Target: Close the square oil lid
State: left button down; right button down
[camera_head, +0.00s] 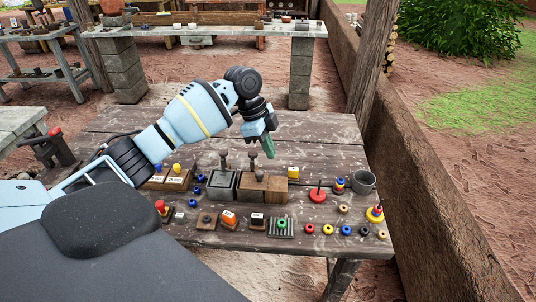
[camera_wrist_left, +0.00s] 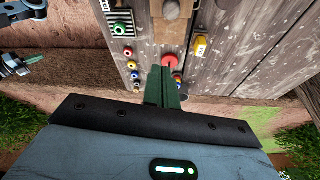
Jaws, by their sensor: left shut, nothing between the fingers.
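Two square boxes stand side by side in the middle of the table: a grey stone-like one (camera_head: 222,187) and a brown-topped one (camera_head: 275,190), with dark upright knobs above them. I cannot tell which part is the square oil lid, or whether it lies open or closed. A brown block (camera_wrist_left: 172,9) shows at the top of the left wrist view. My left gripper (camera_head: 268,151) is shut and empty, its green fingers pointing down above and behind the boxes, apart from them. The fingers show in the left wrist view too (camera_wrist_left: 162,85). What seems my right gripper (camera_wrist_left: 18,68) is at that view's left edge.
A red disc with a peg (camera_head: 317,193), a grey cup (camera_head: 364,182), a yellow block (camera_head: 293,172) and a striped pad (camera_head: 281,229) lie around the boxes. Several small coloured rings line the front right. The table's back right (camera_head: 320,158) is clear. A low wall (camera_head: 420,190) runs along the right.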

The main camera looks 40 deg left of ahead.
aim_at(265, 182)
pick_arm(q)
jog(key=x, duration=0.9)
jog(key=shift+w+f, duration=0.1)
jog(key=shift+f, duration=0.1)
jog(key=a, duration=0.2)
jog(key=s+a, duration=0.1)
jog(key=shift+a+r, duration=0.1)
jog(key=shift+r, duration=0.25)
jog(key=shift+s+a, duration=0.1)
jog(key=shift+a, duration=0.2)
jog(key=shift+f, duration=0.1)
pick_arm(e)
jog(key=shift+w+r, duration=0.5)
jog(key=shift+w, duration=0.35)
jog(key=shift+s, duration=0.15)
